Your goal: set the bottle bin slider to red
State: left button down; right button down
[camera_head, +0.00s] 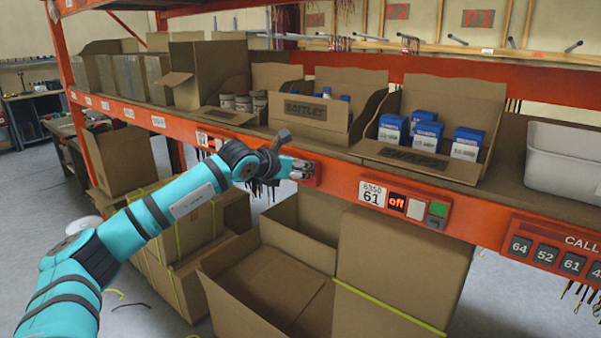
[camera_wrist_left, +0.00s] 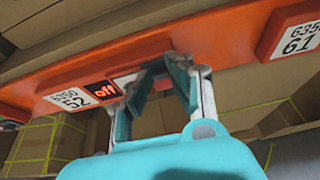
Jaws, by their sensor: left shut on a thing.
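The bottle bin (camera_head: 310,118) is a cardboard box labelled BOTTLES on the shelf, with white bottles showing inside. Its panel is on the orange beam below; in the left wrist view the 52 label (camera_wrist_left: 73,98) and a display (camera_wrist_left: 104,90) reading "off" in red show. My left gripper (camera_head: 302,168) is at this panel, and in the left wrist view its fingers (camera_wrist_left: 158,72) reach the beam just right of the display. It is shut on the slider, which the fingers mostly hide. My right gripper is not in view.
A similar panel (camera_head: 397,203) numbered 61, also reading "off", sits to the right on the beam (camera_head: 340,180). A bin of blue boxes (camera_head: 430,165) and a white tub (camera_head: 563,165) stand on the shelf. Large cardboard boxes (camera_head: 400,260) fill the floor below.

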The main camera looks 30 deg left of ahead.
pick_arm(q)
jog(key=c, duration=1.4)
grip_release()
jog(key=shift+r, duration=0.35)
jog(key=shift+o, duration=1)
jog(key=shift+f, duration=0.1)
jog(key=d+v, duration=0.1)
jog(key=v, duration=1.1)
jog(key=shift+a, duration=0.4)
jog(key=shift+f, duration=0.1)
